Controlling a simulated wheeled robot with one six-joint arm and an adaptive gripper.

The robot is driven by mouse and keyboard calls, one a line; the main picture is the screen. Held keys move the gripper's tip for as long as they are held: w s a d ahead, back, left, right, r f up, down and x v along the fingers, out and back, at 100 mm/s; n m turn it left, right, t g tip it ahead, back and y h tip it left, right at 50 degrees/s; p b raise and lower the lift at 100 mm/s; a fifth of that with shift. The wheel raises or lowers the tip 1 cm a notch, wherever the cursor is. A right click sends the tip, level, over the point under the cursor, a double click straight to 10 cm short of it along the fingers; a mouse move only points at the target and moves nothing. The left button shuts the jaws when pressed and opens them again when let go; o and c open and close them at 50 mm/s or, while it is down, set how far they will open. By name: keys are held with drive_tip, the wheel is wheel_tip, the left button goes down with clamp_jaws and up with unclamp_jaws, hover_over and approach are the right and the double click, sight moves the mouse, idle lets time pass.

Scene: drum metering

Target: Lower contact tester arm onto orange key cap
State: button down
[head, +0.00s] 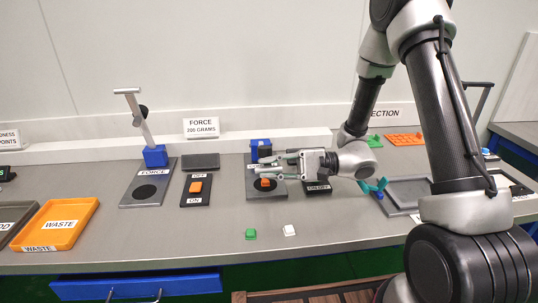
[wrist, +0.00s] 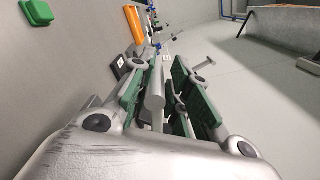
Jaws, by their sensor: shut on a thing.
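The contact tester (head: 253,193) stands mid-bench, with a dark grey plate, a black disc and a blue block (head: 261,149) at its back. The orange key cap (head: 265,183) sits on the disc, just below my fingers in the head view. My gripper (head: 270,166) reaches in from the right over the plate. In the wrist view my gripper (wrist: 160,72) is shut, its green pads on either side of a grey bar, the tester arm (wrist: 155,92). My fingers hide most of the arm in the head view; I cannot tell whether it touches the cap.
A force tester (head: 150,178) with a raised arm and an orange switch (head: 196,187) stand left. A green cap (head: 250,234) and a white cap (head: 289,230) lie near the front edge. An orange waste tray (head: 75,208) is far left, a grey tray (head: 408,191) right.

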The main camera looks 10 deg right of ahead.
drive_tip(key=shift+s+f, duration=0.25)
drive_tip(key=shift+f, duration=0.25)
drive_tip(key=c, duration=1.4)
unclamp_jaws()
drive_tip(key=shift+c, duration=0.2)
